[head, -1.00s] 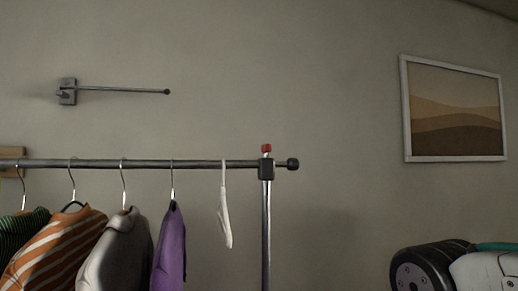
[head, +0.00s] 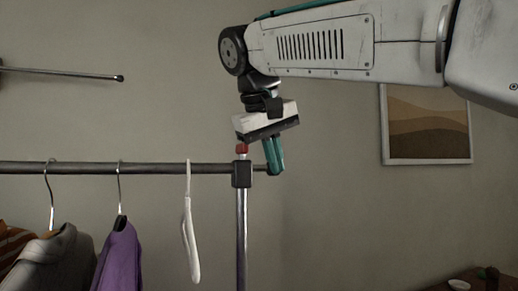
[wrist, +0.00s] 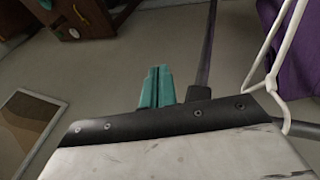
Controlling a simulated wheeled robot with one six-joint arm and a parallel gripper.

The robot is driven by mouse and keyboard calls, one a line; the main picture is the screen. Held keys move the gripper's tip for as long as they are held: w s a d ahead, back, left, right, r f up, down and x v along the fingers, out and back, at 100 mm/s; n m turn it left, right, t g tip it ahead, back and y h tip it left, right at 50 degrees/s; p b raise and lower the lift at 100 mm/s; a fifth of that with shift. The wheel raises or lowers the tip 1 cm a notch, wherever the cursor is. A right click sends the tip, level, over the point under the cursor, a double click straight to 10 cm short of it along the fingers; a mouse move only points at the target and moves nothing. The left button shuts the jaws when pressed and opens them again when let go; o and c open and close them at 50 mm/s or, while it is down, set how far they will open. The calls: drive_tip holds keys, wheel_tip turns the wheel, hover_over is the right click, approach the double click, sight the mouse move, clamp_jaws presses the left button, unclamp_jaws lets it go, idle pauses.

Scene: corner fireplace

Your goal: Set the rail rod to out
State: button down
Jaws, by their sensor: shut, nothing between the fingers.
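The dark rail rod (head: 80,168) runs level across the left of the head view, through a black clamp (head: 242,174) with a red knob (head: 241,148) on top. The clamp sits on a chrome post (head: 241,235). A short length of rod sticks out right of the clamp. My gripper (head: 274,168) points down at this end, its teal fingers shut and covering much of the end cap. Whether they touch it is unclear. In the wrist view, my gripper (wrist: 158,72) has its fingers together, empty, left of the dark clamp (wrist: 200,92).
A white hanger (head: 190,235) hangs just left of the post, with a purple garment (head: 118,262) and other clothes further left. A wall-mounted rod (head: 60,72) is behind. A framed picture (head: 427,125) hangs right.

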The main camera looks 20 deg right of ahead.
drive_tip(key=m+t+h, duration=0.1)
drive_tip(key=m, duration=0.1)
approach(266, 165)
drive_tip(key=x, duration=0.5)
drive_tip(key=shift+f, duration=0.15)
drive_tip(key=shift+a, duration=0.1)
